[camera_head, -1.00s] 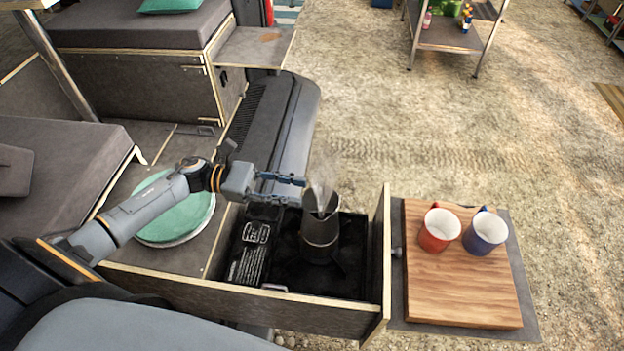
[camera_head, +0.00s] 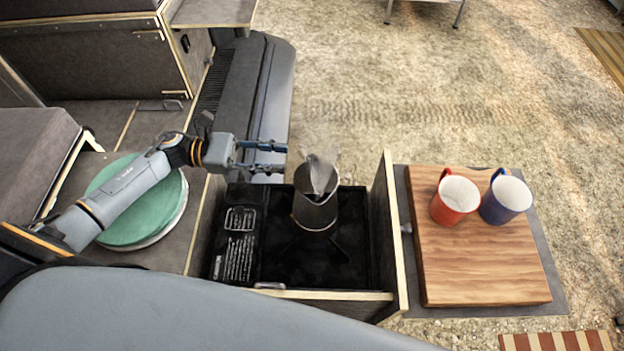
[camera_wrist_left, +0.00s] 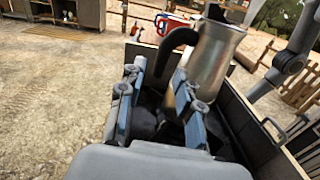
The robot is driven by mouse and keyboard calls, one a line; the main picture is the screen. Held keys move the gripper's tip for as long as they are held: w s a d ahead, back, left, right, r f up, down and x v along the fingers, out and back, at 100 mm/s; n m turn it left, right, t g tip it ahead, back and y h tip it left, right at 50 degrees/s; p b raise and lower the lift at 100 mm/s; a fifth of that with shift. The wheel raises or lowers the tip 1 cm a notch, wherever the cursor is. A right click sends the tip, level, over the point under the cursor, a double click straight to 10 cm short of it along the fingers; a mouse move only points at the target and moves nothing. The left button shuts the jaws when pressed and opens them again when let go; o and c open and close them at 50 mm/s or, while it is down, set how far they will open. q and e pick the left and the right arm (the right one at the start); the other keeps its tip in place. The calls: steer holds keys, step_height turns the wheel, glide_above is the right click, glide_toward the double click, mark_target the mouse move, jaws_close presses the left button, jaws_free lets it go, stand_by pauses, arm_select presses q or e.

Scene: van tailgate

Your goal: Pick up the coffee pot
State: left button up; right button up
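The coffee pot (camera_head: 315,207) is a dark metal pot that stands upright on a black stove in the open drawer, with steam above its open top. My left gripper (camera_head: 284,156) is open and empty just left of the pot, near the height of its rim. My right gripper is not in view.
The drawer's wooden front panel (camera_head: 388,225) rises right of the pot. A wooden board (camera_head: 480,270) beyond it holds a red mug (camera_head: 453,203) and a blue mug (camera_head: 505,201). A green round cushion (camera_head: 140,212) lies under my left arm. A seat (camera_head: 30,160) is at left.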

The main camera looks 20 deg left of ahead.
arm_select(q)
steer(key=s+p+x, duration=0.1)
steer(key=p+x, duration=0.3)
steer(key=x, duration=0.2)
steer(key=shift+w+d+p, duration=0.25)
steer(key=shift+d+p, duration=0.05)
steer(key=shift+d, duration=0.1)
steer(key=shift+r, duration=0.15)
steer(key=shift+c, duration=0.2)
jaws_close()
steer(key=shift+r, duration=0.1)
